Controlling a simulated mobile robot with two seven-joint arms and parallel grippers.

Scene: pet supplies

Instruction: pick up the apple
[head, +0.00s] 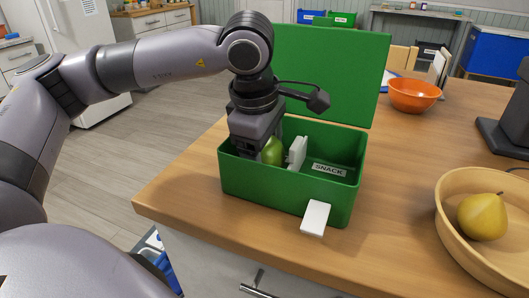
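A green apple (273,151) is inside the open green box (285,192), in its left part, and is partly hidden. My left gripper (270,148) reaches down into the box from above, at the apple. Its dark body covers the apple's left side. A white upright piece (297,152) stands just right of the apple; I cannot tell whether it is a finger or part of the box. Whether the fingers are closed on the apple is not clear. My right gripper is not in view.
The box's raised lid (335,75) stands behind it, and a white latch (315,217) sticks out in front. A wooden bowl (450,225) with a yellow pear (482,216) is at right. An orange bowl (413,96) stands farther back. The wooden table (400,160) is clear between them.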

